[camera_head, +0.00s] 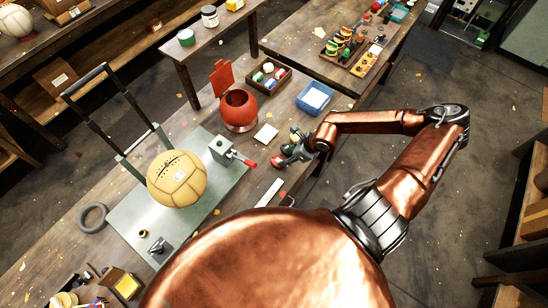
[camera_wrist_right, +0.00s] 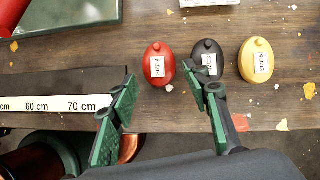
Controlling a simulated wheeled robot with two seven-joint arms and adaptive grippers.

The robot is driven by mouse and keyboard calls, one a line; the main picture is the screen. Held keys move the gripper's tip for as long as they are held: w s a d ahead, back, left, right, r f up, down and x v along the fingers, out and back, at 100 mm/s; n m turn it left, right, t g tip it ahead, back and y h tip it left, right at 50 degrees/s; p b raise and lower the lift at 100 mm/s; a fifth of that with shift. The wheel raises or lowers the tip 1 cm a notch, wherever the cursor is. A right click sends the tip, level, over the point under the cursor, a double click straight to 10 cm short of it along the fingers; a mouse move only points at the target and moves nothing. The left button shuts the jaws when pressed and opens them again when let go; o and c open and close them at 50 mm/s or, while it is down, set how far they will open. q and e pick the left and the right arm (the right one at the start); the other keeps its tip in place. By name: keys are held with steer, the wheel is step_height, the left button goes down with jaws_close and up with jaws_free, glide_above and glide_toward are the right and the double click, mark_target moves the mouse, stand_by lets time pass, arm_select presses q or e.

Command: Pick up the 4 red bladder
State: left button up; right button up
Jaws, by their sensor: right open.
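The red bladder (camera_wrist_right: 158,63) is a small egg-shaped piece with a white label and a knob at its top. It lies on the wooden bench in the right wrist view, left of a black bladder (camera_wrist_right: 207,58) and a yellow bladder (camera_wrist_right: 256,60). My right gripper (camera_wrist_right: 160,84) is open and empty, its green-padded fingers pointing toward the red bladder. The right finger's tip overlaps the black bladder in this view. In the head view, my right gripper (camera_head: 288,157) is over the bench's right edge and partly hides the bladders. My left gripper is not in view.
A ruler (camera_wrist_right: 55,104) lies left of the fingers. A pale leather ball (camera_head: 177,179) sits on a metal plate, beside a clamp with a red handle (camera_head: 243,160).

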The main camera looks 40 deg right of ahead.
mark_target(279, 160)
steer(key=shift+a+f, duration=0.2)
steer(key=shift+f, duration=0.45)
steer(key=shift+p+x, duration=0.55)
steer(key=shift+x, duration=1.75)
steer(key=shift+w+f, duration=0.1)
steer(key=shift+w, duration=0.05)
steer(key=c, duration=0.7)
steer(key=shift+c, duration=0.7)
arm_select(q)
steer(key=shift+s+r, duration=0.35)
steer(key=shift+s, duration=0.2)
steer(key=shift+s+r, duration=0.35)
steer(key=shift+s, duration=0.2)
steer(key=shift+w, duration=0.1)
